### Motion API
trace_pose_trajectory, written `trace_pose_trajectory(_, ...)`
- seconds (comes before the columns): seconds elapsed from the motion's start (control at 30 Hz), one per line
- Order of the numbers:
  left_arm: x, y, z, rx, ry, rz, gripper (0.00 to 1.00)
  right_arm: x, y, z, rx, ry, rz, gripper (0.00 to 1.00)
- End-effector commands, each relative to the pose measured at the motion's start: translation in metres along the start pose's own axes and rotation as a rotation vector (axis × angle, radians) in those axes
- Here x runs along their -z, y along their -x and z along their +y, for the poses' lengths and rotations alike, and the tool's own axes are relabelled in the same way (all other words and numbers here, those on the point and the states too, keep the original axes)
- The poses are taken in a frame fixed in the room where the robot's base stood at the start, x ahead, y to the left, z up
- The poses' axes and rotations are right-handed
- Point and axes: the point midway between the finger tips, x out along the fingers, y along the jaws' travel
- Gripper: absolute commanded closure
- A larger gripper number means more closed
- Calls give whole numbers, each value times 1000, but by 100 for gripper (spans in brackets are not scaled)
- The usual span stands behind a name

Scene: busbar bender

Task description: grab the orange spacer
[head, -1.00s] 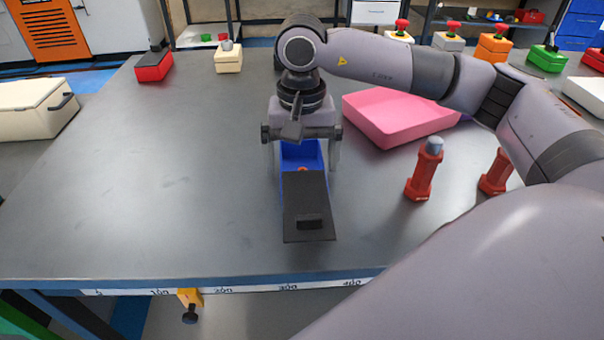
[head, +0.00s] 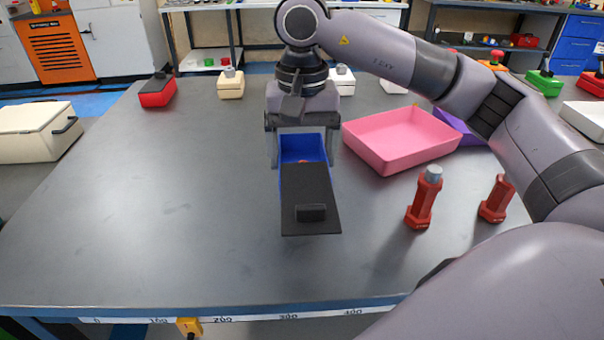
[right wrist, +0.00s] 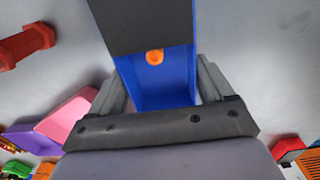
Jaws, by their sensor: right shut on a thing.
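The orange spacer (right wrist: 155,57) lies inside a blue box (right wrist: 180,85), close to the edge of its black lid (right wrist: 140,25). The black lid (head: 308,190) is slid part way toward me, leaving the far part of the box open. My right gripper (head: 303,155) has one finger on each side of the box and is shut on it, not on the spacer. My left gripper is not in view.
A pink tray (head: 400,160) stands right of the box, with a purple tray (head: 458,128) behind it. Two red posts (head: 424,200) (head: 496,200) stand at the right. Small push-button boxes line the back. The table's left and front are clear.

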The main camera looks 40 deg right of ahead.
Motion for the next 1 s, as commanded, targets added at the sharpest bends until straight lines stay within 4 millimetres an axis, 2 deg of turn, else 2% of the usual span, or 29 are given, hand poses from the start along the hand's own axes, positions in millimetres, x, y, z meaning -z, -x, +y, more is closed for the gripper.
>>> trace_pose_trajectory(0.03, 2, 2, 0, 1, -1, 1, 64, 0, 21, -2, 7, 1, 5, 54)
trace_pose_trajectory(0.13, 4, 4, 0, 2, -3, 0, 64, 0, 55, -1, 6, 1, 4, 54)
trace_pose_trajectory(0.3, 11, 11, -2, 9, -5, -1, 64, 0, 92, 0, 2, -1, 4, 54)
trace_pose_trajectory(0.4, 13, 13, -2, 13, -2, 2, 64, 0, 107, 0, 2, -1, 3, 54)
trace_pose_trajectory(0.6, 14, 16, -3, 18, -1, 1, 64, 0, 126, 0, 1, 0, 1, 54)
trace_pose_trajectory(0.87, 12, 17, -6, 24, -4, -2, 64, 0, 130, -1, 1, -16, -1, 54)
trace_pose_trajectory(1.0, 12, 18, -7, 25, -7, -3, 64, 3, 131, -4, 3, -102, -1, 54)
